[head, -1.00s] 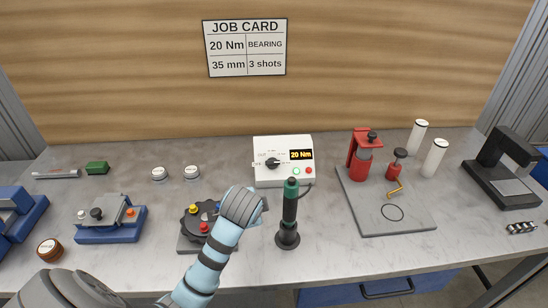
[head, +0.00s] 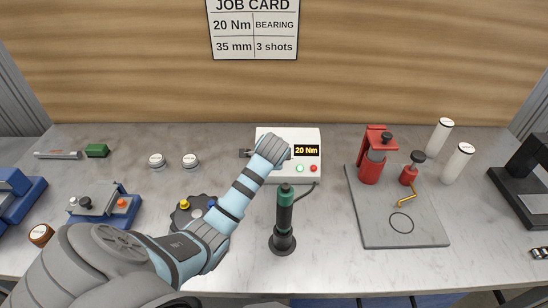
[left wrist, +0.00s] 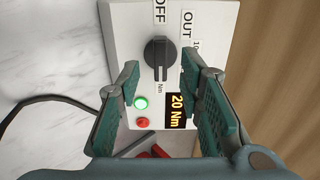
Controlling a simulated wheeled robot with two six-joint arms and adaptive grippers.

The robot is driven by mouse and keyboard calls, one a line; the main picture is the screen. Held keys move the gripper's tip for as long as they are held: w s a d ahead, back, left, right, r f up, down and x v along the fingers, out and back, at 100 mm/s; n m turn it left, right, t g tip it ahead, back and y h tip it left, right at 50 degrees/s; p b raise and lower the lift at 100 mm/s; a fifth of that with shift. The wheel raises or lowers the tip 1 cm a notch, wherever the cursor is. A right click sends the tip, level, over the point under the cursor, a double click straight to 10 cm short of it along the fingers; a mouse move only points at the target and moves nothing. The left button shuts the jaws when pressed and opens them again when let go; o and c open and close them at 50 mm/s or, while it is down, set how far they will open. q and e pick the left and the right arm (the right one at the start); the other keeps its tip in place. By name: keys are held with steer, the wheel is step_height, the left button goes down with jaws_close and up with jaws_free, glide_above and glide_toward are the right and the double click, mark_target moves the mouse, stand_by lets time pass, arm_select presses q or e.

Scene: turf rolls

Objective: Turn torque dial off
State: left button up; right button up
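The torque controller (head: 312,170) is a white box at the back of the bench, with a lit display (head: 306,151) reading 20 Nm. Its black torque dial (left wrist: 157,52) shows in the left wrist view, near the OFF marking; my left arm hides it in the head view. My left gripper (left wrist: 160,85) is open and empty in front of the controller's face. Its two teal-padded fingers stand apart, one on each side of the dial's line, with the dial beyond their tips. My right gripper is in neither view.
A black and green driver (head: 284,220) stands upright in front of the controller. A round black fixture with coloured knobs (head: 185,216) sits under my left arm. A grey plate with red tools (head: 420,232) lies to the right. Two small white-topped jars (head: 190,160) stand to the left.

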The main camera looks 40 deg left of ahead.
arm_select(q)
steer(key=x, duration=0.4)
steer(key=shift+w+d, duration=0.1)
steer(key=shift+w, duration=0.3)
steer(key=shift+s+r, duration=0.1)
steer(key=shift+s, duration=0.2)
steer(key=c, duration=0.3)
jaws_close()
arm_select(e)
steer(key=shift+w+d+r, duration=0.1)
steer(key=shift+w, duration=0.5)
